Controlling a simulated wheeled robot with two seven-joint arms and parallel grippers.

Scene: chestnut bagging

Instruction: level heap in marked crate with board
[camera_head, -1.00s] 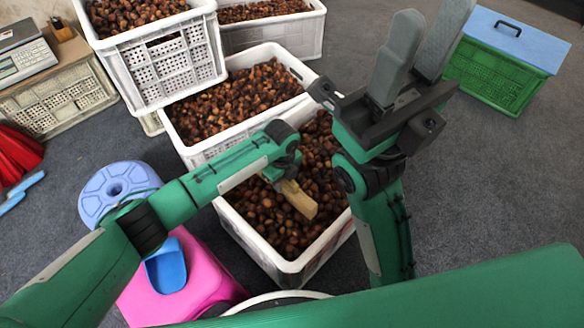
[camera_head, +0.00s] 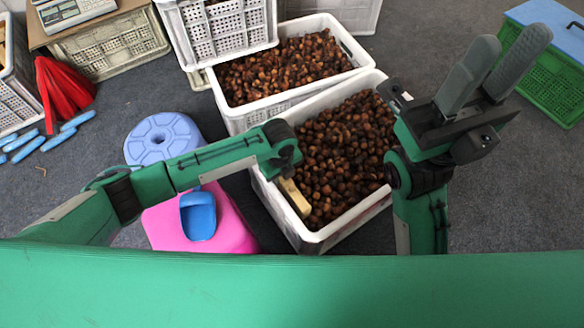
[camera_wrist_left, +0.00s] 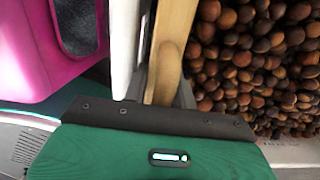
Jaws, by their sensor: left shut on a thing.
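The near white crate (camera_head: 318,239) holds a heap of brown chestnuts (camera_head: 345,150); I see no mark on it. My left gripper (camera_head: 284,172) is shut on a wooden board (camera_head: 296,200) over the crate's left side, close to the left wall. In the left wrist view the board (camera_wrist_left: 172,45) runs beside the white crate wall (camera_wrist_left: 122,45), with chestnuts (camera_wrist_left: 255,60) on its right. I cannot tell whether the board touches the wall or the chestnuts. My right gripper (camera_head: 493,75) is open and empty, fingers up, right of the crate.
A second chestnut crate (camera_head: 240,118) stands behind the near one, with a stacked white crate (camera_head: 222,38) beyond. A pink stool (camera_head: 225,225) with a blue scoop (camera_head: 198,215) and a blue round stool (camera_head: 160,138) stand left.

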